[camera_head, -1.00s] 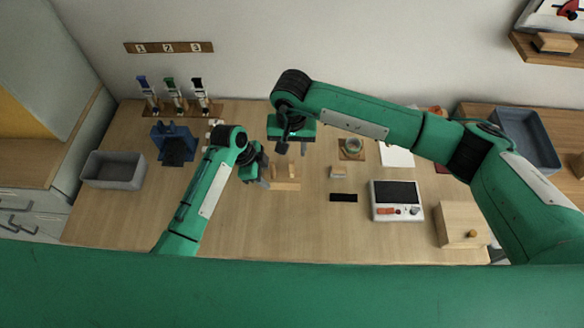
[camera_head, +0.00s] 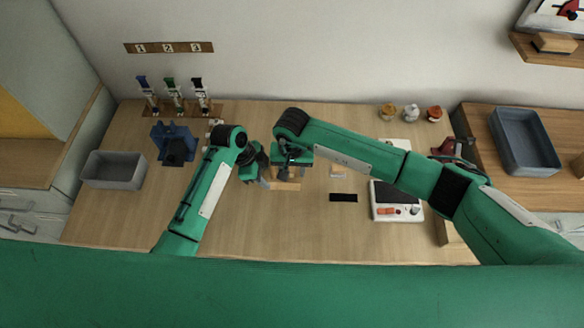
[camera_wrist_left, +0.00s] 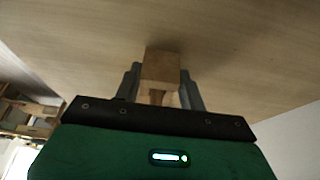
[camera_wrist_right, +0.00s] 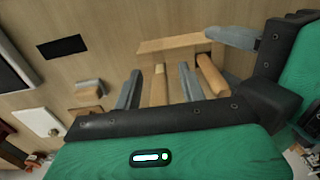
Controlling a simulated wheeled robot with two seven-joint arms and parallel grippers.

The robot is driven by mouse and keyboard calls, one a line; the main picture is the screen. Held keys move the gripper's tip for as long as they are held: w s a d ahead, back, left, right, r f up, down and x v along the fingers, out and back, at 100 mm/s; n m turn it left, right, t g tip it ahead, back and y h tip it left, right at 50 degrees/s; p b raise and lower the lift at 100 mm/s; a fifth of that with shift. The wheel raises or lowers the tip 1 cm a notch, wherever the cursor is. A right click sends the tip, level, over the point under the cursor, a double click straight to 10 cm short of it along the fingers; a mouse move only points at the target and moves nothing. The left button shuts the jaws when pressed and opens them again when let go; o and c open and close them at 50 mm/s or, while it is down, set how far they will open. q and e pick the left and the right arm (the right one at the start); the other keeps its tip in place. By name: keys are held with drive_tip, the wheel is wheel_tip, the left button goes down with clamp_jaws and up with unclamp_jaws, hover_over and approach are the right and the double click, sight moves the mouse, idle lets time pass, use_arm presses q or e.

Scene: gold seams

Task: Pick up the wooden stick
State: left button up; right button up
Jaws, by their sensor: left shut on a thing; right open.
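A wooden stand (camera_head: 285,184) is on the table between my grippers; its plank also shows in the right wrist view (camera_wrist_right: 175,43). My left gripper (camera_head: 264,180) is shut on the stand's end, whose wooden block fills the gap between the fingers in the left wrist view (camera_wrist_left: 160,70). My right gripper (camera_head: 288,166) is open above the stand. In the right wrist view a slim wooden stick (camera_wrist_right: 158,88) lies between the open fingers (camera_wrist_right: 160,84), with no clear contact. A thicker wooden stick (camera_wrist_right: 210,75) is outside them, to the right.
A small block (camera_head: 337,172), a black strip (camera_head: 343,197) and a white device with a dark screen (camera_head: 395,211) are to the right. A grey bin (camera_head: 113,170) and a blue holder (camera_head: 176,150) are to the left. Small jars (camera_head: 411,112) stand at the back. The front of the table is clear.

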clamp_jaws()
drive_tip(key=shift+r, duration=0.1)
wheel_tip(320, 180, up, 10)
drive_tip(key=shift+f, duration=0.1)
idle(0.4)
use_arm(q)
drive_tip(key=o, duration=1.2)
drive_tip(key=v, duration=1.2)
drive_tip(key=shift+a, duration=0.1)
